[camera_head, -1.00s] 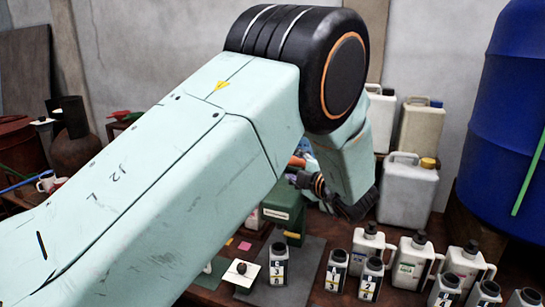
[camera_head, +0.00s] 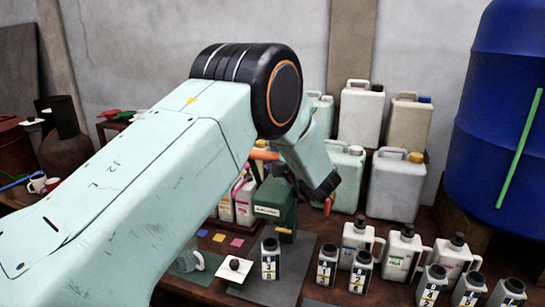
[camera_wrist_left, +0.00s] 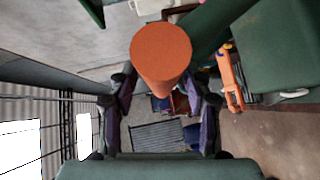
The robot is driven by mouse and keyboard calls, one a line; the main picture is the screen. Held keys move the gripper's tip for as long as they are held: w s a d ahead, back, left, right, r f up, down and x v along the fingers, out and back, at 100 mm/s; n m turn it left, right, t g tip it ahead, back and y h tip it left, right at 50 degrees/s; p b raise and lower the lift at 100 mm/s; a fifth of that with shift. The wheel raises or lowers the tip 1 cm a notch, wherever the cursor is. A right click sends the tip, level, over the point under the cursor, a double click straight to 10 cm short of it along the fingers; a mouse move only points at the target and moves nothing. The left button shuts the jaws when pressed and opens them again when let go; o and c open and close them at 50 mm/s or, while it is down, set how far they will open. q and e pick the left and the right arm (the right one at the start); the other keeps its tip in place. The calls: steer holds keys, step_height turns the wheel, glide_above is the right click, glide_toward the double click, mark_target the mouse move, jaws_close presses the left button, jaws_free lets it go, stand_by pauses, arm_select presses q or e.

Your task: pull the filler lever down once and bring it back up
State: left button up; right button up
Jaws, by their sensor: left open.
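The green filler (camera_head: 275,205) stands on the table, partly behind my left arm. Its orange lever grip (camera_head: 264,154) shows beside my forearm. In the left wrist view an orange cylinder (camera_wrist_left: 160,58), apparently this grip, is seen nearly end-on between the open fingers of my left gripper (camera_wrist_left: 161,82). Gaps show on both sides of the cylinder; whether a finger touches it cannot be told. My right gripper is in neither view.
Several labelled bottles (camera_head: 327,264) and white jugs (camera_head: 402,254) stand at the front right. Large canisters (camera_head: 397,185) stand behind. A blue barrel (camera_head: 500,110) is at the right. A mug (camera_head: 190,262) and a white card (camera_head: 234,270) lie near the filler.

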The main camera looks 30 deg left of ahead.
arm_select(q)
steer(key=shift+w+a+f, duration=0.1)
steer(key=shift+a+f, duration=0.1)
steer(key=shift+a, duration=0.1)
steer(key=c, duration=0.4)
steer(key=shift+d+r, duration=0.1)
jaws_close()
